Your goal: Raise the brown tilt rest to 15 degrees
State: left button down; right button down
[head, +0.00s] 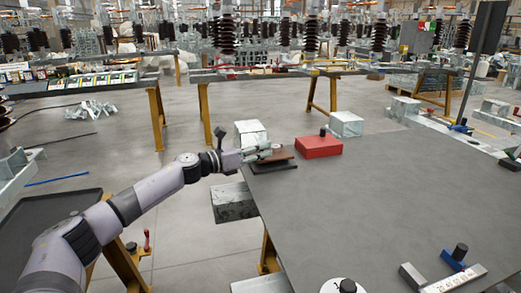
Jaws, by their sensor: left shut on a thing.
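The brown tilt rest (281,156) lies near the far left corner of the grey table, on a dark base (287,166). Its plate looks nearly flat, with perhaps a slight tilt; the exact angle is too small to read. My left gripper (264,151) reaches in from the left and is shut at the rest's left edge. The fingers cover part of the rest, so the grip itself is hard to make out.
A red block (318,147) with a black knob sits just right of the rest. Metal blocks (346,124) stand behind. A blue piece with a black knob (459,254) and a marked metal bar (454,281) lie at the near right. The middle of the grey table (370,200) is clear.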

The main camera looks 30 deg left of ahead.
pick_arm(q)
jog(key=shift+w+a+r+n+p, duration=0.1)
jog(key=shift+a+r+n+p, duration=0.2)
jog(key=shift+p, duration=0.3)
jog(key=shift+r+p, duration=0.2)
jog(key=shift+p, duration=0.2)
jog(key=shift+f, duration=0.15)
jog(key=c, duration=1.5)
grip_release()
jog(key=shift+a+f, duration=0.1)
jog(key=shift+v, duration=5.95)
